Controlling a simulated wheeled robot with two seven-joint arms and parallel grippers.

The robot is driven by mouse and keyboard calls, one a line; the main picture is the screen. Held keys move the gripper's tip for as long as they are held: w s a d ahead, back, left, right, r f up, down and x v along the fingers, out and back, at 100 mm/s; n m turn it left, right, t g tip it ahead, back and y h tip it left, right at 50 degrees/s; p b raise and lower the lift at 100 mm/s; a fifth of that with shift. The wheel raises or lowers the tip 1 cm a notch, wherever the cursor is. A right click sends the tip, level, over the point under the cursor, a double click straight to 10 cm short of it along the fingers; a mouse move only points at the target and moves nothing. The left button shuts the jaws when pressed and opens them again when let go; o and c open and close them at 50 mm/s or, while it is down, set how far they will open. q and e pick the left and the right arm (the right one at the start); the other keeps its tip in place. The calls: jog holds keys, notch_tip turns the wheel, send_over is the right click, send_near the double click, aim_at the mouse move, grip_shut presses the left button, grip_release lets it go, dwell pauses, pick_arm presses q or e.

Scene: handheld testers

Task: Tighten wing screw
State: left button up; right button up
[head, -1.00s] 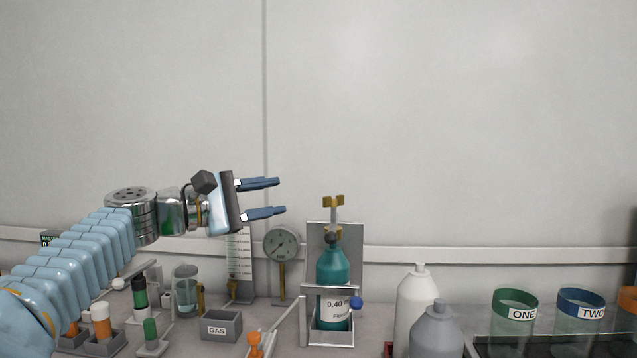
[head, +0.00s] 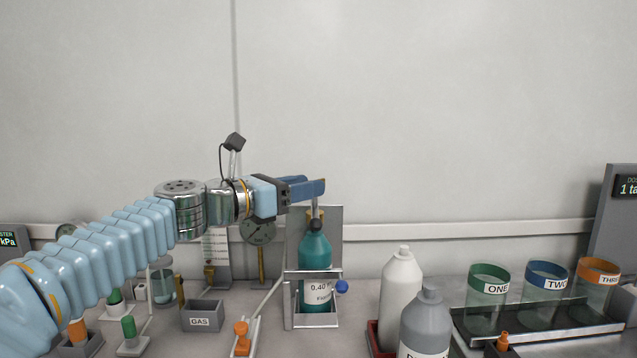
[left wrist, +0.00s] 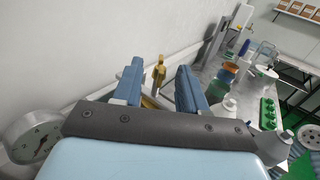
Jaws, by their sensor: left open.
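The brass wing screw (head: 315,215) is at the top of the metal stand (head: 335,232) that holds a teal bottle (head: 314,252). My left gripper (head: 318,187) is level above the stand, and its blue fingers hide the upper part of the screw. In the left wrist view, the upright brass wing of the screw (left wrist: 159,72) shows between the two spread fingers (left wrist: 160,66). The gripper is open, with a gap visible on both sides of the brass piece. My right gripper is not in view.
A round gauge (head: 258,231) stands left of the stand. A grey GAS box (head: 202,315) and an orange-knobbed piece (head: 241,338) are in front. White (head: 400,290) and grey (head: 425,325) bottles and a rack of labelled jars (head: 490,290) stand right. The wall is behind.

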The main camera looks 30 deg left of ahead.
pick_arm(q)
jog(key=shift+x, duration=1.95)
grip_shut()
